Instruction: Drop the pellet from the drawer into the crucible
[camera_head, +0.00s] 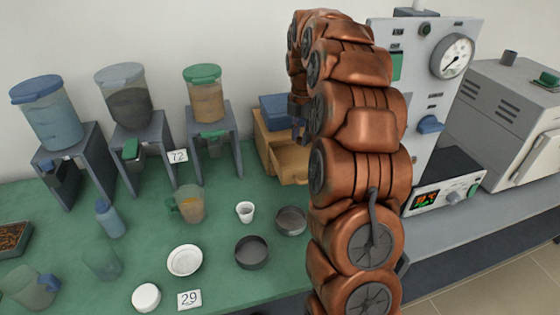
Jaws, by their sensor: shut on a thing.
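A wooden cabinet (268,141) stands at the back of the green bench, left of my copper arm. Its drawer (288,174) appears to be pulled out toward the front, and its inside is hidden from me. A small white crucible (245,212) stands upright on the bench, in front of the cabinet and to its left. My gripper (299,132) shows only as a dark part beside the cabinet, above the drawer, partly covered by my arm. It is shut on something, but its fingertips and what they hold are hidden. I see no pellet.
A dark bowl (291,220) and a dark dish (252,252) lie near the crucible. A white dish (185,261), a jug with amber liquid (190,204) and several dispensers stand left. A furnace (515,120) and a gauge panel (432,85) stand right.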

